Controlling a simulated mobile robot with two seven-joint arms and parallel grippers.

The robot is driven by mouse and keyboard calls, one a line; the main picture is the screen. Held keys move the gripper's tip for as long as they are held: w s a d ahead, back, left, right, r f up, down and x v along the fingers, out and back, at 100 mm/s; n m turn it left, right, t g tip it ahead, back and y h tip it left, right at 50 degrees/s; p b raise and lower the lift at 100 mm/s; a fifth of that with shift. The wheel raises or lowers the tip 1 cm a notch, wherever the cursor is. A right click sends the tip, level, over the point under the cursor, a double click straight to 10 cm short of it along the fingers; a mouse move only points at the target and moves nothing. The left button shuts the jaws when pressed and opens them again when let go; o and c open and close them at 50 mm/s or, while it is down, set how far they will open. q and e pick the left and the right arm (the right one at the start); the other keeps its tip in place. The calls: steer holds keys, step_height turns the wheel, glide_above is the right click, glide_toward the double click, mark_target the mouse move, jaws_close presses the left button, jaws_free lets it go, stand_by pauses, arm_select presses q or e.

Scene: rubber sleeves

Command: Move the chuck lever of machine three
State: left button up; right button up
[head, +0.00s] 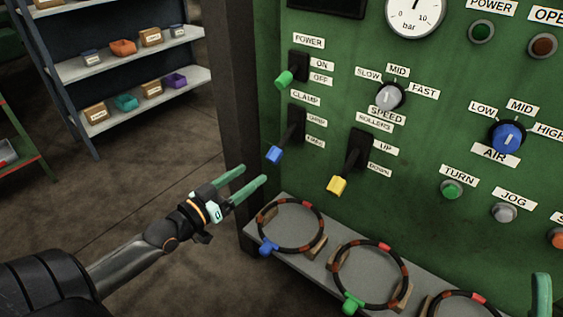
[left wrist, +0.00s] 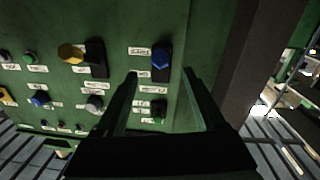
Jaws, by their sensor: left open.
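The green machine panel (head: 440,150) carries several levers. A lever with a blue handle (head: 274,154) hangs under the CLAMP label (head: 306,98); I read no label saying chuck, and its small position labels are blurred. It also shows in the left wrist view (left wrist: 162,60). My left gripper (head: 254,174) is open and empty, a little below the blue handle and apart from it. In the left wrist view the blue handle lies between the fingertips, ahead of them. A teal finger (head: 541,293), seemingly of my right gripper, shows at the lower right edge; the rest is cut off.
A green POWER lever (head: 284,79) sits above, and a yellow ROLLERS lever (head: 337,185) to the right. A ledge (head: 327,267) below holds several rings. A dark post (head: 232,90) borders the panel. Shelves (head: 140,60) with small boxes stand at left.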

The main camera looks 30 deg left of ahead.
mark_target(281, 149)
arm_select(q)
steer(key=w+b, duration=0.1)
steer(key=w, duration=0.3)
steer(key=w+d, duration=0.1)
steer(key=w, duration=0.3)
steer(key=w+b, duration=0.1)
steer(key=w, duration=0.3)
steer(key=shift+d+b, duration=0.35)
jaws_close()
stand_by(0.3)
stand_by(0.8)
